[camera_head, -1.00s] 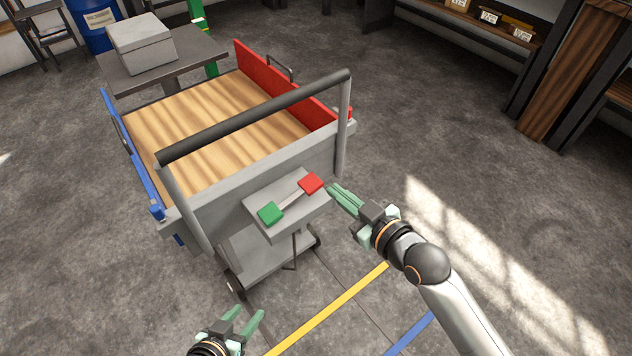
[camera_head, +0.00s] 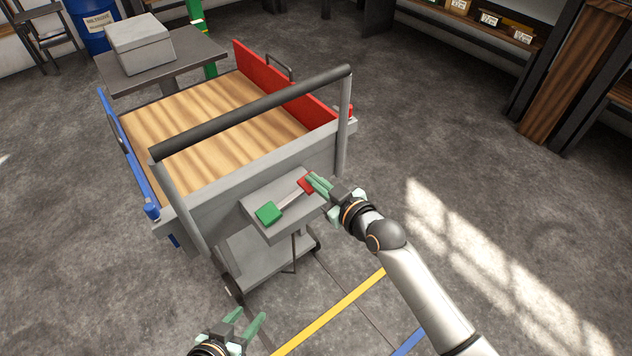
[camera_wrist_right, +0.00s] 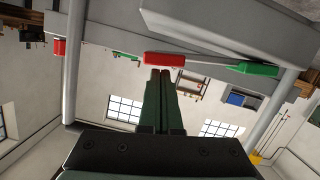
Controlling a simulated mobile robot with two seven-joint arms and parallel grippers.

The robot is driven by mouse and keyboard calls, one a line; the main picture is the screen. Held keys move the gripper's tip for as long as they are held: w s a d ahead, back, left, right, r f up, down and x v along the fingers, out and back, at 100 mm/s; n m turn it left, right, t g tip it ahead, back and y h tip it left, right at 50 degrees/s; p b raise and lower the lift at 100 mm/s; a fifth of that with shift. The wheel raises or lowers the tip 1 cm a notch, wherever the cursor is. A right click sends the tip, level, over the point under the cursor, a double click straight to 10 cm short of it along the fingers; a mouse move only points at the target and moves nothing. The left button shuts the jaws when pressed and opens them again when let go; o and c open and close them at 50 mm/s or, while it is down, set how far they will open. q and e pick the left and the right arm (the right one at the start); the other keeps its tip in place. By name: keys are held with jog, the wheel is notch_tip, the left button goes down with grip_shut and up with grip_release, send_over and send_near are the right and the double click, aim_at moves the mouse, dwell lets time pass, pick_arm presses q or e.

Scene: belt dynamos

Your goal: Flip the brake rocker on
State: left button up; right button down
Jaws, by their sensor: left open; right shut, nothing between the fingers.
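The brake rocker (camera_head: 289,199) is a grey bar on a grey box at the cart's handle end. It has a green pad (camera_head: 268,213) at its left end and a red pad (camera_head: 304,184) at its right end. My right gripper (camera_head: 313,179) is shut and empty, its fingertips at the red pad and partly covering it. In the right wrist view the red pad (camera_wrist_right: 165,59) lies just beyond the fingertips (camera_wrist_right: 160,72), and the green pad (camera_wrist_right: 254,69) is to the right. I cannot tell whether they touch. My left gripper (camera_head: 246,318) is open and empty, low over the floor.
The cart (camera_head: 215,125) has a wooden deck, a red side panel, a blue side panel and a dark handle bar (camera_head: 255,112) above the rocker. A table with a grey box (camera_head: 140,44) stands behind it. Floor right of the cart is clear.

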jog(key=shift+f, duration=0.1)
jog(key=shift+w+d+f+m+g+y+b, duration=0.15)
jog(key=shift+w+d+f+m+y+b, duration=0.1)
jog(key=shift+f+m+b, duration=0.3)
jog(key=shift+w+d+f+m+g+y+b, duration=0.15)
jog(key=shift+d+f+m+y+b, duration=0.1)
jog(key=shift+f+m+b, duration=0.45)
jog(key=shift+m+b, duration=0.25)
jog(key=shift+m, duration=0.1)
jog(key=shift+r+p, duration=0.6)
notch_tip(320, 180, up, 4)
jog(key=p, duration=0.3)
jog(key=shift+w+d+f, duration=0.15)
jog(key=shift+f, duration=0.1)
pick_arm(q)
jog(key=shift+s+d+r+p, duration=0.15)
jog(key=shift+s+r+p, duration=0.25)
jog(key=shift+r+p, duration=0.35)
pick_arm(e)
jog(key=v, duration=1)
jog(key=shift+d, duration=0.2)
pick_arm(q)
jog(key=shift+s+f, duration=0.1)
pick_arm(e)
jog(key=shift+w+f, duration=0.1)
